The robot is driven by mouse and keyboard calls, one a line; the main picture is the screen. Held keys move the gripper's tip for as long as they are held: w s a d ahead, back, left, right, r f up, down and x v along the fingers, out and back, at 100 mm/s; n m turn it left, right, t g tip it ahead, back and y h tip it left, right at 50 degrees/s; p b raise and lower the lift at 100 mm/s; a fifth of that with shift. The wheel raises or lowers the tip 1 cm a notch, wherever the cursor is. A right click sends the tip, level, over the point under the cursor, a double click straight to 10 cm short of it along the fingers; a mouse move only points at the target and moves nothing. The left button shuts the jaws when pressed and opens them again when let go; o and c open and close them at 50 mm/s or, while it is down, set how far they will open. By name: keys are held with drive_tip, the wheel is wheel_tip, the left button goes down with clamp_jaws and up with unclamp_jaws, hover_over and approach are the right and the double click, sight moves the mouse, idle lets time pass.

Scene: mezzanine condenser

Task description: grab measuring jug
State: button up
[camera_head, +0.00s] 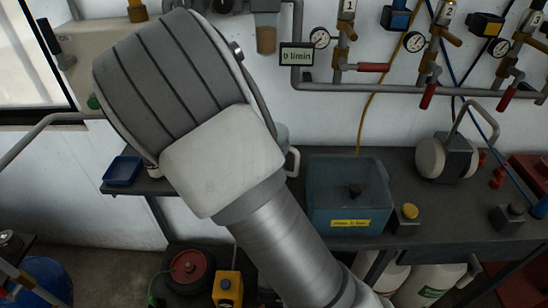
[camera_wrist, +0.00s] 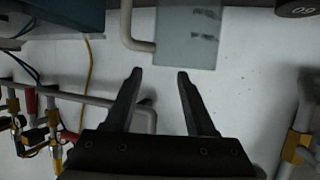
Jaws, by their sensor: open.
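The measuring jug (camera_wrist: 188,38) is a translucent grey-blue vessel with dark marks on its side, at the top middle of the wrist view. Its pale handle (camera_wrist: 128,28) sticks out to the left of its body. My gripper (camera_wrist: 159,74) is open and empty, its two fingertips pointing at the jug's near end in the picture. The gap between fingertips and jug is hard to judge; I see no contact. In the head view my arm hides the gripper and most of the jug; only the pale handle (camera_head: 293,160) and a sliver of the body show beside the arm.
A blue-grey translucent tank (camera_head: 347,195) stands on the dark bench, right of the jug. A yellow-topped button box (camera_head: 405,214) is beside it. A small blue tray (camera_head: 123,171) lies at left. Pipes, gauges and red-handled valves (camera_head: 374,67) line the back wall.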

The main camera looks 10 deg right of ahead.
drive_tip(key=x, duration=0.5)
drive_tip(key=shift+w+d, duration=0.1)
drive_tip(key=shift+d, duration=0.05)
